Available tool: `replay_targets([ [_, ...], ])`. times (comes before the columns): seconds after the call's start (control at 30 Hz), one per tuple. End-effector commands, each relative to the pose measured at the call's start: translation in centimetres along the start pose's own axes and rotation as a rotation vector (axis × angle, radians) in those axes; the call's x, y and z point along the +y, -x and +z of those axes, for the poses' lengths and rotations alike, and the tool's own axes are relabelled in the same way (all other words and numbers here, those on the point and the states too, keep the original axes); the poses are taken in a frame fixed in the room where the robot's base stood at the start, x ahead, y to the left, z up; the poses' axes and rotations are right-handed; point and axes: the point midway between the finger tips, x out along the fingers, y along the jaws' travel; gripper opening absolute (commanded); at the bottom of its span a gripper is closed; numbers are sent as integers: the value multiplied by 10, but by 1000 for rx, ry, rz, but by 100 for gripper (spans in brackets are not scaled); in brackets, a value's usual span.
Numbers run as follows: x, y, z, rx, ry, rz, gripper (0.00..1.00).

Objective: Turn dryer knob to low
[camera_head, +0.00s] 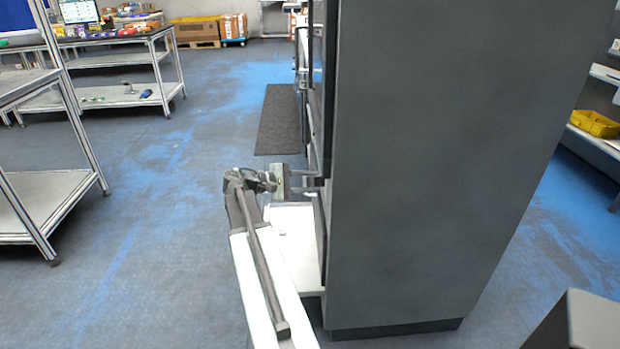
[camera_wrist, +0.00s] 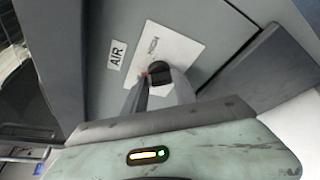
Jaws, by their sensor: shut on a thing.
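The dryer knob (camera_wrist: 158,72) is a small black knob on a white label plate (camera_wrist: 183,50) in the wrist view. The plate has printed marks too small to read fully, and an "AIR" label (camera_wrist: 117,54) sits beside it. My gripper (camera_wrist: 158,82) is shut on the knob, with a finger on either side and the tips at the panel. In the head view my gripper (camera_head: 300,183) reaches the front of the tall grey cabinet (camera_head: 430,150). The knob is not visible there. The exact knob setting cannot be told.
A white shelf or tray (camera_head: 300,245) juts from the cabinet below my gripper. A dark mat (camera_head: 279,120) lies on the floor beyond. Metal workbenches (camera_head: 50,190) stand at the left. The blue-grey floor between is clear. A yellow bin (camera_head: 594,124) sits on a shelf at the right.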

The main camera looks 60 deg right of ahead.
Motion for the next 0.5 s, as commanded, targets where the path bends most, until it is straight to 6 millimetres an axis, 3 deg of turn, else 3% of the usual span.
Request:
replay_targets([
  [0.5,0,0,0,0,134,-63,0],
])
